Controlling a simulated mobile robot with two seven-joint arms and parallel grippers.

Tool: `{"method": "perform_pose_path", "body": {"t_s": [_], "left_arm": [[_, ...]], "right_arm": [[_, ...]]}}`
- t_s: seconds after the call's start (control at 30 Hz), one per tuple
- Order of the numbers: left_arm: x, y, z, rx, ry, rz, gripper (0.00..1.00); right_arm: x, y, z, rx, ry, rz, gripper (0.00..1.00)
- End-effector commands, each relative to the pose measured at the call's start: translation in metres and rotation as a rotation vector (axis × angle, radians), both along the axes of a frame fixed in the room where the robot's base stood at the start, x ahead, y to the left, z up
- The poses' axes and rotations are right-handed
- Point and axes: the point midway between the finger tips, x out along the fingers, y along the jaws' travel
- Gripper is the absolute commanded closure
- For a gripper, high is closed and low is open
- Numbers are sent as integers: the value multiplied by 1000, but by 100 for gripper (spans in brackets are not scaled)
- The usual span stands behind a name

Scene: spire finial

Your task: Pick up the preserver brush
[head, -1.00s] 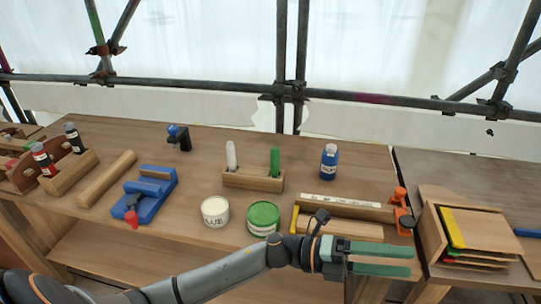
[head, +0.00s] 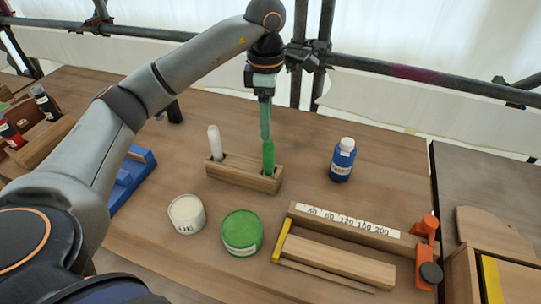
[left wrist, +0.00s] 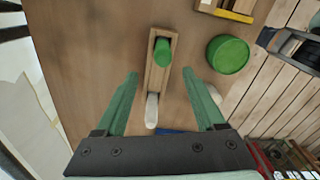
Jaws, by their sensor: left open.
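The green-handled brush (head: 268,157), which matches the green tin, stands upright in a wooden holder (head: 232,175). A white-handled brush (head: 214,143) stands in the same holder, to its left. My left gripper (head: 265,138) points down just above the green brush; in the head view its fingers overlap the handle's top. In the left wrist view the gripper (left wrist: 162,73) is open and empty, with the green handle (left wrist: 163,52) beyond and roughly between its fingertips. The white handle (left wrist: 152,110) lies nearer the palm side in that view. My right gripper is not in view.
A green tin (head: 242,232) and a white tin labelled as glue (head: 187,214) stand in front of the holder. A blue bottle (head: 342,160) stands to the right. Scaffold poles (head: 400,70) run behind the bench.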

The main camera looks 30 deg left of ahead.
Motion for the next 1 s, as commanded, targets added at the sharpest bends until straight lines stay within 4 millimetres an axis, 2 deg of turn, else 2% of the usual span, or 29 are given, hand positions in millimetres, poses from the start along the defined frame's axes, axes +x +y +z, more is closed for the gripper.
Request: {"method": "perform_pose_path", "body": {"t_s": [0.1,0.3,0.57,0.8,1.0], "left_arm": [[-2,0,-23,0,8,-2,29],[-1,-1,-56,-2,6,-3,29],[-1,-3,-77,-3,5,-3,29],[-1,-5,-112,-5,5,-1,29],[0,-5,-118,-4,1,-2,29]], "right_arm": [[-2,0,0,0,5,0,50],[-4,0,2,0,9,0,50],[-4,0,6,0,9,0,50],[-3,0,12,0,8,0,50],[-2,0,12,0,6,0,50]]}}
